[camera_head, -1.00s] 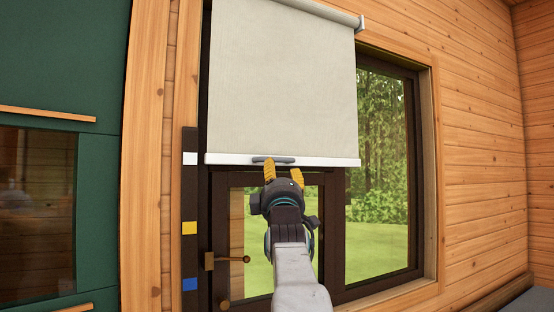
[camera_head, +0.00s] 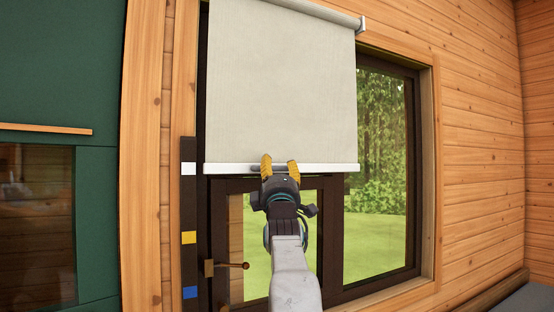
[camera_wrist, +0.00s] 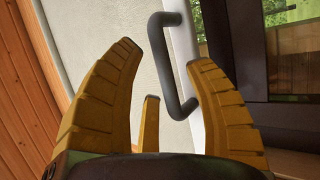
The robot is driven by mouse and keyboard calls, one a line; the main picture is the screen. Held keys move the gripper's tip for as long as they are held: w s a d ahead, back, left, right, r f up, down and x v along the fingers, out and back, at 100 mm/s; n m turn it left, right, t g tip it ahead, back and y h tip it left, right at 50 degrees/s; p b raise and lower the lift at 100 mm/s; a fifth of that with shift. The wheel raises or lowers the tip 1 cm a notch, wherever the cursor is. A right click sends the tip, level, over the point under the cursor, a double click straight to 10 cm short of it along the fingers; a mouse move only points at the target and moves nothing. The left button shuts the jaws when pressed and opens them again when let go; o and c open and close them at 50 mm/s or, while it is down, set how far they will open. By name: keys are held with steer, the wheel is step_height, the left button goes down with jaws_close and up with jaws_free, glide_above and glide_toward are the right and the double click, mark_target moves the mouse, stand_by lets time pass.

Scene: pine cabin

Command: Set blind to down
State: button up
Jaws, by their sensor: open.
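The pale fabric blind (camera_head: 283,85) hangs over the upper left part of the window, with a white bottom bar (camera_head: 225,169) across its lower edge. A grey handle is fixed on that bar. In the head view it is mostly hidden behind my gripper (camera_head: 279,160). In the wrist view the handle (camera_wrist: 174,70) shows as a bent bar, with its lower end in the gap between the yellow fingers of my gripper (camera_wrist: 170,55). My gripper is open, with fingers on either side of part of the handle. I cannot tell whether they touch it.
A dark strip (camera_head: 189,225) with white, yellow and blue marks runs down the window's left side. A dark window frame with a small latch (camera_head: 228,266) is below the blind. A green cabinet (camera_head: 60,80) stands at the left.

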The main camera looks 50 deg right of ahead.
steer(key=shift+w+d+r, duration=0.25)
steer(key=shift+w+d, duration=0.15)
steer(key=shift+o, duration=0.3)
jaws_close()
stand_by(0.3)
